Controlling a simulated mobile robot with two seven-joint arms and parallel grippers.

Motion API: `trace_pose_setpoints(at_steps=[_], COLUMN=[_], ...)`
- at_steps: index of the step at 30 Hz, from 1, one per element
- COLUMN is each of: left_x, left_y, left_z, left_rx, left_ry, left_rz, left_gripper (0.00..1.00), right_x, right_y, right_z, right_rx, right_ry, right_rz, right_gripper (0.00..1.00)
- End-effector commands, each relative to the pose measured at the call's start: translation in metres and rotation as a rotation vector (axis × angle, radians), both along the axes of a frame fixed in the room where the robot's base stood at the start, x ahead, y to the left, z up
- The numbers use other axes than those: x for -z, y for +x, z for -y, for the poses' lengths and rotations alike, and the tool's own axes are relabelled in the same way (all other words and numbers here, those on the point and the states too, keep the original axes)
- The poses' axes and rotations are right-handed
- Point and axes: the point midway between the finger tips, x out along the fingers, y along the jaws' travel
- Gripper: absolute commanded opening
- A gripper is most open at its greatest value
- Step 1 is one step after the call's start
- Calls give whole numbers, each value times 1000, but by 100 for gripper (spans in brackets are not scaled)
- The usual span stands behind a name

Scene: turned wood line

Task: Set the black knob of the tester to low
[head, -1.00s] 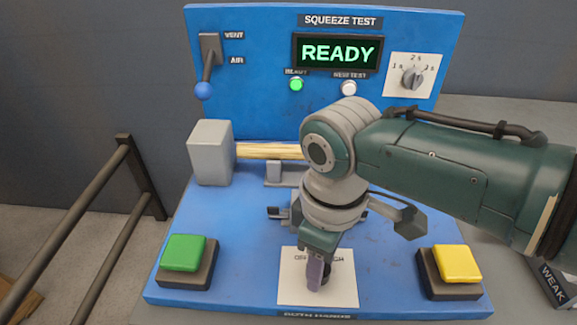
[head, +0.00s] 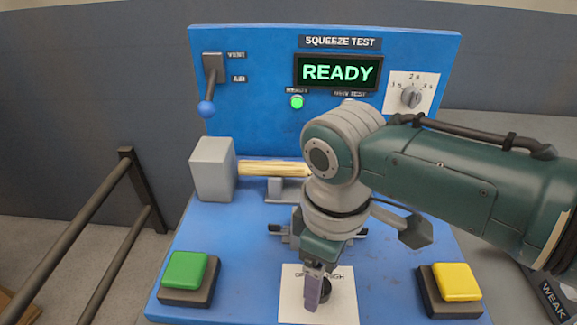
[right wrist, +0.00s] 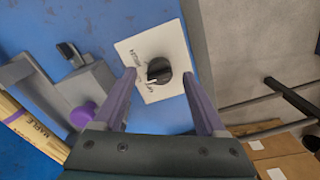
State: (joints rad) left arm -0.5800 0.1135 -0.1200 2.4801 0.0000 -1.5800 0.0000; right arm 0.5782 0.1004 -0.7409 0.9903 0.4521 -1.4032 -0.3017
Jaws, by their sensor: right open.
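The black knob (head: 325,289) sits on a white label plate (head: 345,307) at the front middle of the blue tester (head: 240,245). In the head view a purple finger of my right gripper (head: 316,288) partly covers it. In the right wrist view the knob (right wrist: 159,70) shows between the two purple fingertips of the open right gripper (right wrist: 159,76), with a gap on each side. A small light mark shows on the knob, but I cannot tell its setting. "HIGH" is readable on the plate; other lettering is partly hidden. My left gripper is out of view.
A green button (head: 184,269) and a yellow button (head: 456,281) flank the plate. The display (head: 338,73) reads READY above a lit green lamp (head: 297,102). A wooden rod (head: 270,168) lies behind my gripper. A blue-tipped lever (head: 206,108) and grey dial (head: 411,97) are higher up.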

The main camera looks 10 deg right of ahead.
Motion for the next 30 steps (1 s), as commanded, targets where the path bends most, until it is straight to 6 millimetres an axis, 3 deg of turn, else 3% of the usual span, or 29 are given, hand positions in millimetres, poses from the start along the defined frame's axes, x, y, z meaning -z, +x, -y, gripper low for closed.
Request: trace_pose_setpoints(at_steps=[1, 6, 12, 30], left_x=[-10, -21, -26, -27], left_y=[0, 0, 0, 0], left_z=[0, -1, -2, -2], left_rx=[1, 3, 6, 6], left_ry=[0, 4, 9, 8], left_rz=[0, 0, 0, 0], left_gripper=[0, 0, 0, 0], right_x=[-16, -50, -75, -77], right_y=[1, 1, 0, -7], right_z=[0, 0, 0, -4], right_rx=[-1, -1, 1, 5], right_ry=[2, 2, 1, 17], right_rz=[3, 3, 2, 0], right_gripper=[74, 74, 74, 74])
